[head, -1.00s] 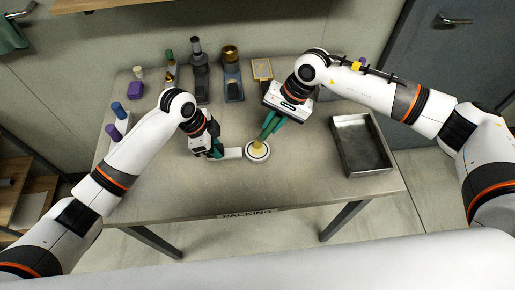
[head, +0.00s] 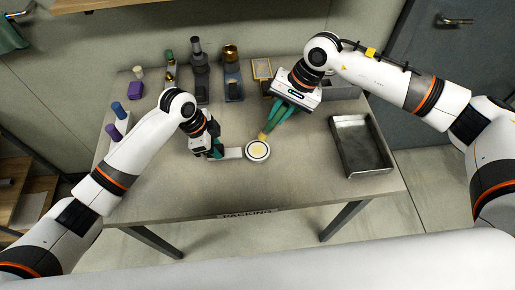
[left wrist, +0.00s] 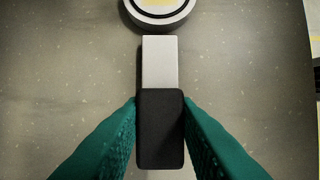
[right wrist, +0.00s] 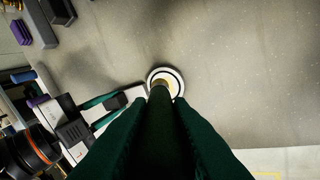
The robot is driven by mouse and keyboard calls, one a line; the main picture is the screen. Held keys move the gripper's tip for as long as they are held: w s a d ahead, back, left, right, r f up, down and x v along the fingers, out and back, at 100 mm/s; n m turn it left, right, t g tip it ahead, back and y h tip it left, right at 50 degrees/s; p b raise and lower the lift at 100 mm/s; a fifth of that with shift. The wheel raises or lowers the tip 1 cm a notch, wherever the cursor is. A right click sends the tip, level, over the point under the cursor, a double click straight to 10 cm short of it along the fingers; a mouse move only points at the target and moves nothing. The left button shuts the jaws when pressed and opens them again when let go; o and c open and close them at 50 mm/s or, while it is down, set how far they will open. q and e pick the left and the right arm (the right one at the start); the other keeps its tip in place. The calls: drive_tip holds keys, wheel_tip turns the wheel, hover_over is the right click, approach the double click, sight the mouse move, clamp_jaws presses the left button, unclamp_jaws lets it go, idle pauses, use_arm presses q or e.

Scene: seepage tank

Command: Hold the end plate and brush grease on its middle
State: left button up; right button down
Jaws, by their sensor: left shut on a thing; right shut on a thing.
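The end plate (head: 258,151) is a white disc with a dark ring and a yellowish middle, on the table. A flat light bar with a black grip (left wrist: 160,128) joins it on the left. My left gripper (head: 216,152) is shut on that black grip. The plate's edge shows at the top of the left wrist view (left wrist: 160,8). My right gripper (head: 278,118) is shut on the brush, whose yellowish tip (head: 263,136) is at the plate's far edge. In the right wrist view the dark brush handle (right wrist: 160,115) hides part of the plate (right wrist: 177,80); whether the tip touches cannot be told.
A grey metal tray (head: 360,146) stands at the right of the table. Several bottles and holders line the back, including a dark bottle (head: 199,70). Purple and blue rollers (head: 113,131) stand at the left. The front middle of the table (head: 240,190) is clear.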

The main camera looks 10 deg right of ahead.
drive_tip(key=d+r, duration=0.3)
drive_tip(key=d, duration=0.2)
drive_tip(key=shift+d+r, duration=0.15)
drive_tip(key=shift+d, duration=0.2)
idle(0.3)
use_arm(q)
drive_tip(key=o, duration=1.1)
